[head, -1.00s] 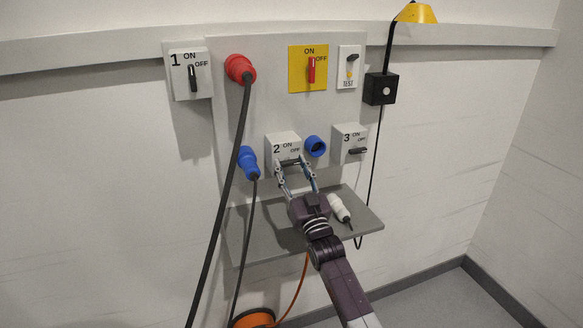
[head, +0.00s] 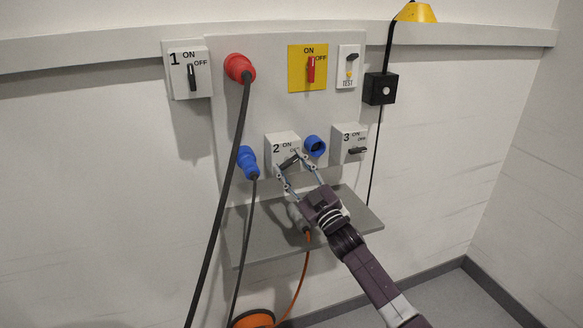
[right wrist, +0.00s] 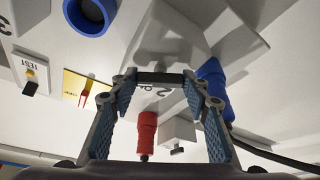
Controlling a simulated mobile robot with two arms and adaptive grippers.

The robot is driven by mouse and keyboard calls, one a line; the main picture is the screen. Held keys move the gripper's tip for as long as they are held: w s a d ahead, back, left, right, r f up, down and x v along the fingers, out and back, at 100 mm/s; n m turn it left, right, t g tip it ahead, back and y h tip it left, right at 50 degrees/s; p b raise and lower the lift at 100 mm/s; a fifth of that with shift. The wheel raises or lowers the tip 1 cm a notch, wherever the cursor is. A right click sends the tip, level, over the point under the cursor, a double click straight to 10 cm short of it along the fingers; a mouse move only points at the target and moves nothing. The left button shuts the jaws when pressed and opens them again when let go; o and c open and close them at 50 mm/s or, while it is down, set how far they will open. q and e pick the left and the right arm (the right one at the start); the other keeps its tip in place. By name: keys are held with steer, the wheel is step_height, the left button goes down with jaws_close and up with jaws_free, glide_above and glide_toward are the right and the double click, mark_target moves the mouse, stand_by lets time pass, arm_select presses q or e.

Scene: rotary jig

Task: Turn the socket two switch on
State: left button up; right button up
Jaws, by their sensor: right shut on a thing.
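The socket two switch box (head: 274,142) is a white box marked 2, ON and OFF on the grey panel in the head view. Its dark handle (head: 289,160) stands at a slant, rising to the right. My right gripper (head: 291,162) is shut on this handle, one fingertip at each end. In the right wrist view the dark handle (right wrist: 160,77) spans between the fingertips of the right gripper (right wrist: 160,82), with the box behind it. The box's lower part is partly hidden by the fingers. My left gripper is not in view.
A blue socket (head: 315,146) sits close right of the box, and a blue plug (head: 248,161) to its left. Switch three (head: 352,142) is further right. A grey shelf (head: 262,225) lies below, with a pale plug (head: 298,217) on an orange cable.

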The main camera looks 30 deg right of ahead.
steer(key=n+y, duration=0.2)
steer(key=n, duration=0.2)
steer(key=shift+g+p, duration=0.3)
steer(key=shift+p, duration=0.05)
steer(key=n+g+y+p, duration=0.1)
steer(key=n, duration=0.2)
steer(key=shift+d+r, duration=0.15)
steer(key=n+g+p, duration=0.1)
steer(key=n, duration=0.2)
steer(key=n+g+p, duration=0.1)
steer(key=n+p, duration=0.1)
steer(key=n, duration=0.1)
steer(key=shift+r+y+p, duration=0.1)
steer(key=shift+y+p, duration=0.2)
steer(key=shift+n+p, duration=0.4)
steer(key=shift+n, duration=0.1)
steer(key=o, duration=1.2)
steer(key=shift+c, duration=0.2)
steer(key=shift+s, duration=0.1)
steer(key=shift+s+f, duration=0.2)
steer(key=shift+s, duration=0.35)
steer(key=s+d, duration=0.1)
steer(key=s, duration=0.9)
steer(key=shift+s+d+r, duration=0.15)
steer(key=shift+s+d, duration=0.2)
steer(key=shift+d, duration=0.05)
